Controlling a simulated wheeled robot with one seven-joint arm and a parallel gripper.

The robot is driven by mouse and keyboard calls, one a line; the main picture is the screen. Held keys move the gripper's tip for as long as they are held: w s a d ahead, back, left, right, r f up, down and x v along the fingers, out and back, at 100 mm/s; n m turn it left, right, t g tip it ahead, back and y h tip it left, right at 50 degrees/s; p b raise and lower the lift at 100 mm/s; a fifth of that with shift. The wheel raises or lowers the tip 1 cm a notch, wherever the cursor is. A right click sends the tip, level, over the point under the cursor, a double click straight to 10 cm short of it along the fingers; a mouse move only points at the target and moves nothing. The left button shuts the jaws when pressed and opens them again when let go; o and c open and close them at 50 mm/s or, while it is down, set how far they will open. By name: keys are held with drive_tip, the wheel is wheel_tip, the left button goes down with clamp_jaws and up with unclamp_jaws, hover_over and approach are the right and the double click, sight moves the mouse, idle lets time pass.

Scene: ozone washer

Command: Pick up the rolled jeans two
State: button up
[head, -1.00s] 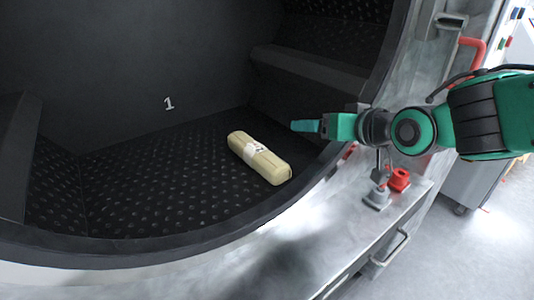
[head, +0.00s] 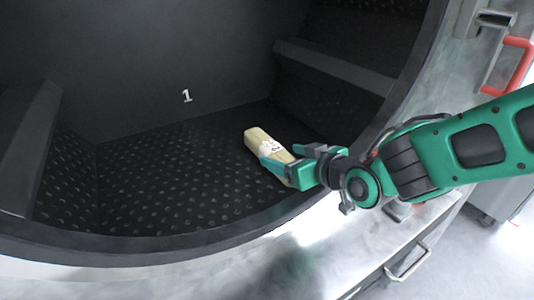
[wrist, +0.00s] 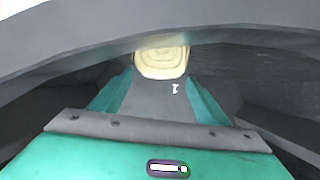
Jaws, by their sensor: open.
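The beige rolled jeans (head: 257,138) lie on the dark studded floor of the drum, with a white band around the middle. My gripper (head: 280,156) is at their near end, its two teal fingers apart. In the head view one finger crosses in front of the roll and the other is on its right side, covering part of the near end. In the wrist view the roll's round end (wrist: 162,62) shows centred ahead, between the open fingers (wrist: 158,88). I cannot tell whether either finger touches it.
The drum's dark curved rim (head: 190,250) runs below and right of the roll, under my arm. A raised rib (head: 335,68) stands at the right and another (head: 30,140) at the left. The studded floor left of the roll is clear. A red handle (head: 514,68) is outside.

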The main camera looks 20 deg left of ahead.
sight(279, 152)
drive_tip(key=shift+w+x, duration=0.25)
drive_tip(key=shift+x, duration=2.6)
drive_tip(key=shift+d+r, duration=0.15)
drive_tip(key=shift+d, duration=0.05)
drive_tip(key=c, duration=1.4)
